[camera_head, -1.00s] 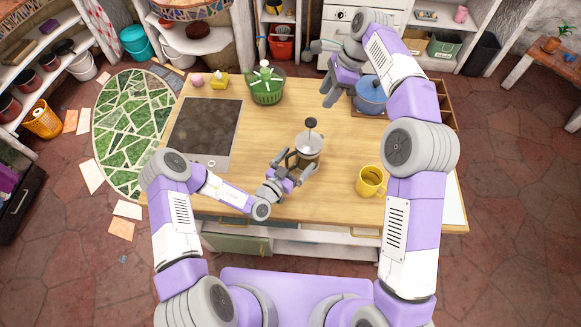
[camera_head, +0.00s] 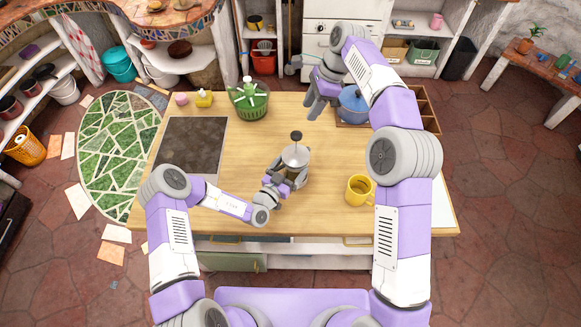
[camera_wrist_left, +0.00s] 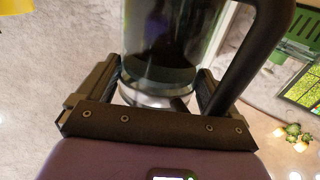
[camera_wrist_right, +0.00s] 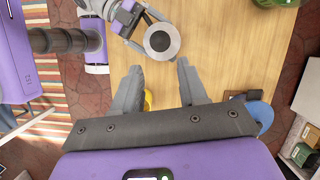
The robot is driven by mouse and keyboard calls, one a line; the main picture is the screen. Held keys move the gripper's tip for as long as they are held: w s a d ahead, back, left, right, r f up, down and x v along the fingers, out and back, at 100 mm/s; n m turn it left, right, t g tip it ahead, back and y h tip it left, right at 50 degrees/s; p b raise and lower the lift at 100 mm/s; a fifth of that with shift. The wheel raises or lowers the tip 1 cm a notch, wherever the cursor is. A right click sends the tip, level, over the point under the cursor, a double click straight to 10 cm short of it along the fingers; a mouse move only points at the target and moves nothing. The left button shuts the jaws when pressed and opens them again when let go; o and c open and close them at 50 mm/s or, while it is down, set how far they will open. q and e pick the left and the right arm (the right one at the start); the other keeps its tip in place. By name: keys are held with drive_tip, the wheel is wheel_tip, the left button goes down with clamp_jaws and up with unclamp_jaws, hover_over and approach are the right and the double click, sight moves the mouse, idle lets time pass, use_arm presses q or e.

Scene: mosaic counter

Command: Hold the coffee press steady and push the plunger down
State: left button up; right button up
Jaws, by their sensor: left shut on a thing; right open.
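The coffee press (camera_head: 296,157) stands upright on the wooden counter, a glass body with a metal lid and a dark handle. Its plunger knob (camera_head: 296,135) sticks up above the lid on a raised rod. My left gripper (camera_head: 287,180) is shut around the lower glass body; in the left wrist view its fingers flank the press (camera_wrist_left: 165,60), beside the dark handle. My right gripper (camera_head: 316,107) is open and empty, raised above the counter behind and right of the press. In the right wrist view the press lid and knob (camera_wrist_right: 160,41) lie beyond the open fingers (camera_wrist_right: 160,88).
A yellow mug (camera_head: 358,190) stands right of the press. A blue pot (camera_head: 353,104) sits in a wooden tray near my right gripper. A green basket (camera_head: 248,101) and a dark cooktop (camera_head: 192,144) are to the left. The counter between is clear.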

sight(297, 132)
use_arm(q)
drive_tip(key=c, duration=0.4)
use_arm(e)
drive_tip(key=shift+a+n, duration=0.1)
drive_tip(key=shift+n, duration=0.3)
drive_tip(key=c, duration=0.5)
drive_tip(key=shift+s+a+f+n+h, duration=0.1)
drive_tip(key=shift+a+n+h, duration=0.15)
drive_tip(key=shift+n, duration=0.25)
drive_tip(key=shift+c, duration=1.2)
drive_tip(key=n+h, duration=0.1)
drive_tip(key=n, duration=0.2)
drive_tip(key=a+n+t+h, duration=0.1)
drive_tip(key=n, duration=0.2)
drive_tip(key=shift+s+a+f, duration=0.15)
drive_tip(key=shift+s+a, duration=0.05)
clamp_jaws()
drive_tip(key=shift+s+a+f+n+t+h, duration=0.1)
drive_tip(key=shift+a+f+n+t+h, duration=0.2)
drive_tip(key=shift+f+n, duration=0.9)
drive_tip(key=shift+w+a+f+n+t+h, duration=0.1)
drive_tip(key=shift+a+f+n+t+h, duration=0.2)
drive_tip(key=shift+f+n, duration=0.9)
drive_tip(key=shift+s+a+f+n+t+h, duration=0.15)
drive_tip(key=shift+a+f+n+t, duration=0.2)
drive_tip(key=shift+f+n, duration=0.85)
drive_tip(key=shift+r+n, duration=0.4)
drive_tip(key=shift+r, duration=0.1)
